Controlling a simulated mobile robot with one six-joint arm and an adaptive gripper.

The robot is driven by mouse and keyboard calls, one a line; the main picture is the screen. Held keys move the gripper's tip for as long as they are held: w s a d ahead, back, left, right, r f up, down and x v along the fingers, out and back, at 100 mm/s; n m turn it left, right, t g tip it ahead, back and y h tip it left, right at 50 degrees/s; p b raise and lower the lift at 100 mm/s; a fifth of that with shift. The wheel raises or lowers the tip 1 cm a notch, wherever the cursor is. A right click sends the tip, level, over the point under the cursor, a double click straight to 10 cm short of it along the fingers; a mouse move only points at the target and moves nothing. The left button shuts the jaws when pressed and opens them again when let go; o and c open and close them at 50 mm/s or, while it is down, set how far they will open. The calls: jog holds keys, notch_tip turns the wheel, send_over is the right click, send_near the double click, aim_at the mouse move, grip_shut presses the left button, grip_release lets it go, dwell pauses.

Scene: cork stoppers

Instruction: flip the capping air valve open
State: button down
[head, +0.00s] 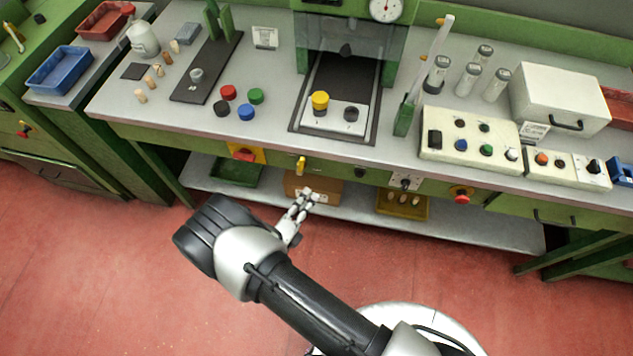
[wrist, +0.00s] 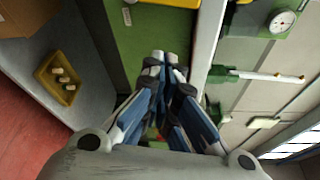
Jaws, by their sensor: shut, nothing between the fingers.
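A small yellow lever (head: 301,165), which looks like the capping air valve, is on the green front panel of the bench, below the capping station. It stands roughly upright in the head view. My gripper (head: 309,194) is shut and empty, just below and in front of the lever, with a visible gap in the picture. How far it is from the panel in depth I cannot tell. In the wrist view the shut fingertips (wrist: 164,58) point at the green panel (wrist: 150,30). I cannot make out the lever there; the fingers may hide it.
A red switch on a yellow plate (head: 243,153) is left of the lever; a grey switch plate (head: 405,181) and a red button (head: 461,194) are right. The shelf below holds a cardboard box (head: 328,190) and a yellow tray (head: 402,210). Bottles and controls stand on the bench top.

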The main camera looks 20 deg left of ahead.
jog(key=shift+s, duration=1.1)
